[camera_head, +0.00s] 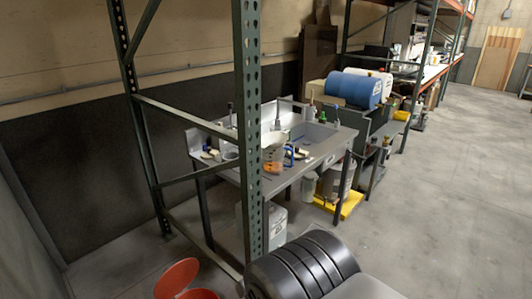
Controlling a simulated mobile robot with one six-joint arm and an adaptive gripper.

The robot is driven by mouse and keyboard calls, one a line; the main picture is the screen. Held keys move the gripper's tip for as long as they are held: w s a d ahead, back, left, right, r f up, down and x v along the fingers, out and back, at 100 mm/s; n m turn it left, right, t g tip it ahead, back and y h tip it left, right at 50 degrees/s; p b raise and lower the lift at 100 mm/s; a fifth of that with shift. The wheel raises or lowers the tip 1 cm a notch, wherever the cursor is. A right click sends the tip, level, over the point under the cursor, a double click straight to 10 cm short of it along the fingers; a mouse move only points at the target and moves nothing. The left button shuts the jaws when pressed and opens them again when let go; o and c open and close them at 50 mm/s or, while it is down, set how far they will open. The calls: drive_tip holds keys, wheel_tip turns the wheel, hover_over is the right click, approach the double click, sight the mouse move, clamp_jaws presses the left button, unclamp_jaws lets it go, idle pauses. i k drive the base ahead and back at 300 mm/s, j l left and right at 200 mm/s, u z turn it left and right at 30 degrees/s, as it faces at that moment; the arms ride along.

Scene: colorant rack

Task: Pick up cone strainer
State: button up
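A metal sink table (318,152) stands behind a green upright post, left of the picture's middle. A pale, translucent cup-like thing (273,155) with some orange on it sits near the table's front left, close to the post. It may be the cone strainer or a measuring jug; it is too small to tell. A blue handle-like thing (289,156) is right beside it. No cone strainer can be made out for certain. My gripper is not in view.
The green perforated rack post (247,120) and its braces stand between me and the table's left part. An orange-red bucket (195,294) is at bottom left. The floor at right (455,180) is clear.

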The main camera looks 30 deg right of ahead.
sight(274, 139)
drive_tip(key=i+l+z, duration=0.3)
drive_tip(key=i+l, duration=0.9)
drive_tip(key=l, duration=0.3)
drive_tip(key=i+l+z, duration=0.25)
drive_tip(key=i+l, duration=1)
